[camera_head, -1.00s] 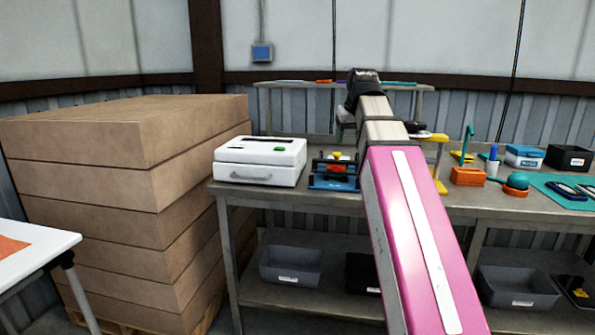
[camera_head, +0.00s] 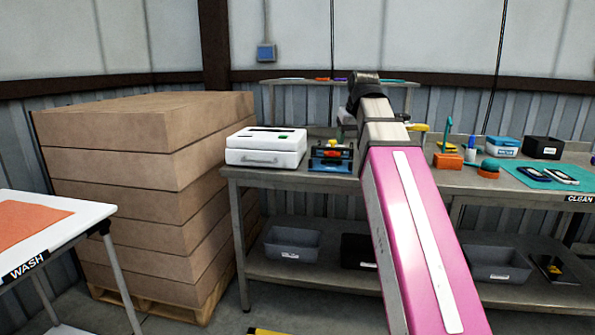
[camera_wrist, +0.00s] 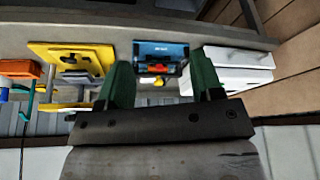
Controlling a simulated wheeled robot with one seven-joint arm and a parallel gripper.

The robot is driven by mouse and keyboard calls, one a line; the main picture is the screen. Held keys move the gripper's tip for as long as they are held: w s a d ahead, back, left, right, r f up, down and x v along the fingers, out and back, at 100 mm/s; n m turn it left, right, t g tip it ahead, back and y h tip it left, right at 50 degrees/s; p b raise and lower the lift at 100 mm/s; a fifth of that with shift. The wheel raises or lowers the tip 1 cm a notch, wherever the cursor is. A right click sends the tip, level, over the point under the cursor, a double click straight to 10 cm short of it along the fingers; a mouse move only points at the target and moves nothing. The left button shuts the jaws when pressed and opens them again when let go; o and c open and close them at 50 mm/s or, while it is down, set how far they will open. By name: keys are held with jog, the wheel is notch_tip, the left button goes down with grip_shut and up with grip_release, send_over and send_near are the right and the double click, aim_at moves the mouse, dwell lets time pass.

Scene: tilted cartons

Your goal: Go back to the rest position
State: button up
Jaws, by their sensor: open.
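My gripper (camera_wrist: 160,85) shows in the wrist view with its two green fingers spread apart and nothing between them. In the head view my pink arm reaches out over the workbench (camera_head: 290,181), and my gripper is hidden behind the arm's far end. In the wrist view a blue fixture (camera_wrist: 160,50) with red and yellow parts lies beyond the fingertips. A yellow stand (camera_wrist: 75,60) is left of the fingers. A white box (camera_wrist: 232,72) is to the right, partly behind the right finger.
In the head view stacked cartons (camera_head: 100,160) stand on a pallet left of the bench. A white table (camera_head: 70,235) marked WASH is at the left front. Grey bins (camera_head: 291,245) sit on the lower shelf. An orange holder (camera_head: 447,160) and a teal mat (camera_head: 520,180) are at the right.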

notch_tip(320, 180, down, 39)
jog(key=s+d+m+g, duration=0.2)
jog(key=s+g, duration=0.1)
jog(key=s+f+g, duration=0.1)
jog(key=s+f, duration=0.6)
jog(key=f, duration=0.6)
jog(key=shift+d+f+h, duration=0.15)
jog(key=shift+d+h, duration=0.2)
jog(key=shift+h, duration=0.05)
